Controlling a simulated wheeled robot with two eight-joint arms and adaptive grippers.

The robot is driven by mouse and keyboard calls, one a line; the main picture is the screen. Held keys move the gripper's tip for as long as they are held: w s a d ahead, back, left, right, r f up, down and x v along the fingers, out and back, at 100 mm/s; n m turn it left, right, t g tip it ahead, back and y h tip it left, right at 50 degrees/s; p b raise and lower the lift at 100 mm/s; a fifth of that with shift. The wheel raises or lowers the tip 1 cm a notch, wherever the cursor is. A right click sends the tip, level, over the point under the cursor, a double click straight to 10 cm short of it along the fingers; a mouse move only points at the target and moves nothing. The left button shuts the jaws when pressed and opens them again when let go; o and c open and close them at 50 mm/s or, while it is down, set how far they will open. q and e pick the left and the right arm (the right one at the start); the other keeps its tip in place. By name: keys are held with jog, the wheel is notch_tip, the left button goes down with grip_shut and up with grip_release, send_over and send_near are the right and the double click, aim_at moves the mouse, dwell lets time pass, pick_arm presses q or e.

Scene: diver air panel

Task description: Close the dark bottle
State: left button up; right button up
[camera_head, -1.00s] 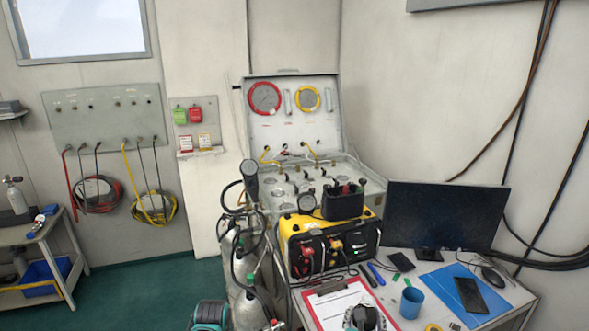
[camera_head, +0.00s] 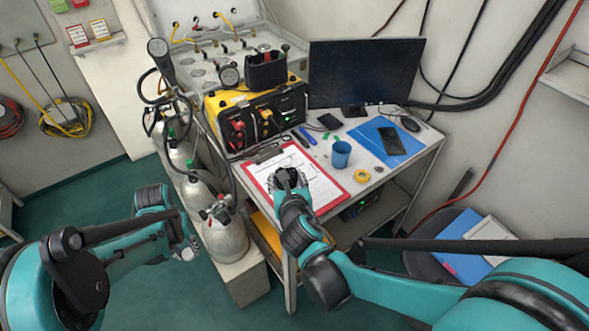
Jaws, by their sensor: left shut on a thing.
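Several grey gas bottles stand in a row left of the desk. The front bottle (camera_head: 225,238) has a valve with a red part (camera_head: 216,210) on top; others behind it, such as the bottle with a green knob (camera_head: 196,188), look similar. I cannot tell by shade which is the dark bottle. My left gripper (camera_head: 187,250) is low, just left of the front bottle, below its valve. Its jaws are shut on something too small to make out. My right gripper (camera_head: 289,178) is over the clipboard (camera_head: 318,185); its finger opening is unclear.
Black hoses (camera_head: 228,165) run around the bottle tops. The desk holds a yellow-black case (camera_head: 240,103), a monitor (camera_head: 365,72), a blue cup (camera_head: 341,154) and a yellow tape roll (camera_head: 362,176). Green floor (camera_head: 95,215) is free at left.

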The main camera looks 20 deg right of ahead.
jog(key=s+a+r+n+y, duration=0.1)
jog(key=s+a+n+y, duration=0.1)
jog(key=a, duration=0.3)
jog(key=shift+s+a+r+n+y, duration=0.15)
jog(key=shift+s+a+n+y, duration=0.15)
jog(key=shift+y, duration=0.2)
pick_arm(q)
jog(key=w+d+r+m, duration=0.2)
jog(key=w+d+r, duration=0.2)
jog(key=d+r, duration=0.35)
jog(key=w+d+r+m, duration=0.2)
jog(key=w+d+r, duration=0.3)
jog(key=r, duration=0.4)
jog(key=s+d+r+m, duration=0.2)
jog(key=d+r, duration=0.4)
jog(key=r, duration=0.3)
jog(key=s+d+r+m, duration=0.1)
jog(key=s+d+r, duration=0.3)
jog(key=d+r, duration=0.3)
notch_tip(320, 180, up, 2)
jog(key=shift+s+m, duration=0.25)
jog(key=shift+m, duration=0.15)
jog(key=shift+d, duration=0.1)
